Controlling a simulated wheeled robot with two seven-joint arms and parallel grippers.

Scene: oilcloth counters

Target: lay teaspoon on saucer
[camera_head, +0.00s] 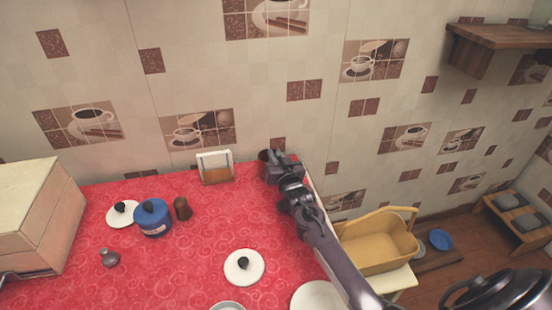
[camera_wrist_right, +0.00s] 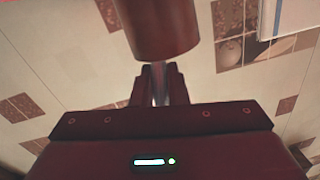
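My right gripper (camera_head: 280,163) is at the back right edge of the red counter, beside a dark brown-red cup (camera_head: 264,155) that it partly covers. In the right wrist view the brown cup (camera_wrist_right: 160,28) is just beyond the fingers (camera_wrist_right: 160,85). The fingers are close together around a thin silvery strip, which looks like the handle of the teaspoon (camera_wrist_right: 160,84); its other end is hidden. A white dish (camera_head: 316,296), perhaps the saucer, is cut off by the bottom edge and partly behind my right arm. My left gripper is out of view.
A napkin holder (camera_head: 216,176) stands left of the gripper. A blue pot (camera_head: 153,222), a brown shaker (camera_head: 182,209), lids (camera_head: 244,280), a grey shaker (camera_head: 109,259) and a beige box (camera_head: 45,225) are on the counter. A yellow basket (camera_head: 378,252) is at right. The counter's middle is clear.

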